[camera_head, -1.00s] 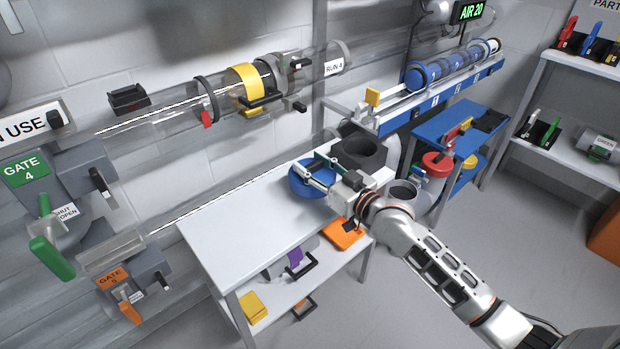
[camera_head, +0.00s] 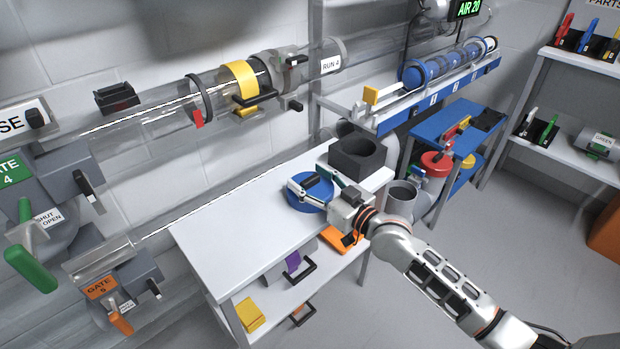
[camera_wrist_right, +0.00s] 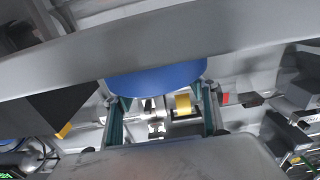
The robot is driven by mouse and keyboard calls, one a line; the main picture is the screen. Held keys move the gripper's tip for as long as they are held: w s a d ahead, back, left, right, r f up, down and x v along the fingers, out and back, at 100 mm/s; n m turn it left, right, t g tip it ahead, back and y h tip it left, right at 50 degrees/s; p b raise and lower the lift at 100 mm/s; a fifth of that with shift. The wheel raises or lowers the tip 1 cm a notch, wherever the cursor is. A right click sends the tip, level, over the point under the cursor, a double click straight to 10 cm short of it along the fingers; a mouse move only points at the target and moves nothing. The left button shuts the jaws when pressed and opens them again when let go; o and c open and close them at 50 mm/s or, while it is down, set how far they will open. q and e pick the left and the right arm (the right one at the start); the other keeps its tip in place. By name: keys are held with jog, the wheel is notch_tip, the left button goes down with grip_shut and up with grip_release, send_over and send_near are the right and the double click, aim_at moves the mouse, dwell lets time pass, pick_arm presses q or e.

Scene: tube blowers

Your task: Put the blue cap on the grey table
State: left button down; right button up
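The blue cap (camera_head: 306,201) is a round blue piece at the far right part of the grey table (camera_head: 235,228), beside the black block. It appears to rest on the tabletop. In the right wrist view the cap (camera_wrist_right: 155,78) lies against the grey table band (camera_wrist_right: 230,32), at the tips of the parted fingers. Whether the fingers touch the cap is hard to tell. My left gripper is out of view.
A black hollow block (camera_head: 357,157) stands on the table just behind the cap. A grey cylinder (camera_head: 401,200) is right of the table. Clear tubes and gate 5 (camera_head: 103,287) run along the wall at left. The table's left half is bare.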

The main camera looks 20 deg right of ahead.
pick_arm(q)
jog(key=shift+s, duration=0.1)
pick_arm(e)
jog(key=shift+r, duration=0.15)
jog(key=shift+r, duration=0.2)
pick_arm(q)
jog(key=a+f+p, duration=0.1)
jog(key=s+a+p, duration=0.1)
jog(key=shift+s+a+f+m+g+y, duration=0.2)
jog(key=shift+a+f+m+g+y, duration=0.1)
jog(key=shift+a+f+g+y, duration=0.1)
pick_arm(e)
jog(key=v, duration=1.2)
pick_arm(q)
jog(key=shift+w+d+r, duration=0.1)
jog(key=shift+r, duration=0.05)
